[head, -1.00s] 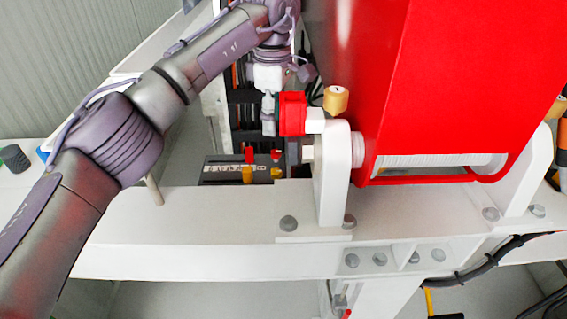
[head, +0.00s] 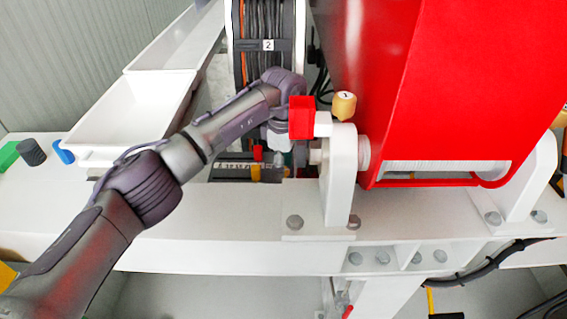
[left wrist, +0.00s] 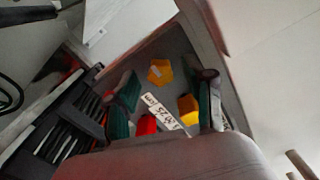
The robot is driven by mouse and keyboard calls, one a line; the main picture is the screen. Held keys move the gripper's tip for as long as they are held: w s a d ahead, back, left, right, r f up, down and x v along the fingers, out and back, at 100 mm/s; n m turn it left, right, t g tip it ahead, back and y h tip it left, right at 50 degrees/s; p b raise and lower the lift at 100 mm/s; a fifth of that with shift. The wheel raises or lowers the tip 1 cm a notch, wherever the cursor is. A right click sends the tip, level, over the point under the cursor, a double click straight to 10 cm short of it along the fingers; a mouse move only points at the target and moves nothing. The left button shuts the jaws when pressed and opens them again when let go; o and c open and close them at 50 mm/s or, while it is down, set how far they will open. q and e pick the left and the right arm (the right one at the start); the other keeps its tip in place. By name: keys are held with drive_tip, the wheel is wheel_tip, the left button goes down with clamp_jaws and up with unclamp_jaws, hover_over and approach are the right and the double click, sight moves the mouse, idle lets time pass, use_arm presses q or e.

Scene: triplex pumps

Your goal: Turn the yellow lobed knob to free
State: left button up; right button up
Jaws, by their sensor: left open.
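The yellow lobed knob (left wrist: 160,72) shows in the left wrist view as a star-shaped cap on a dark grey panel (left wrist: 176,48). A second yellow part (left wrist: 188,108) and a red part (left wrist: 146,124) are on the same panel, beside white labels. My left gripper (left wrist: 165,94) is open, its green-padded fingers on either side of these parts; no contact with the knob shows. In the head view my left wrist (head: 278,138) hangs over the panel and its fingertips are largely hidden. A yellow part (head: 256,172) shows there on the panel. My right gripper is out of view.
A red block (head: 302,118) and a tan cap marked 1 (head: 343,104) stand close to the right of my left wrist. The big red housing (head: 450,80) fills the right. White trays (head: 125,115) lie at the left. A white beam (head: 230,235) runs across the front.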

use_arm(q)
clamp_jaws()
idle(0.3)
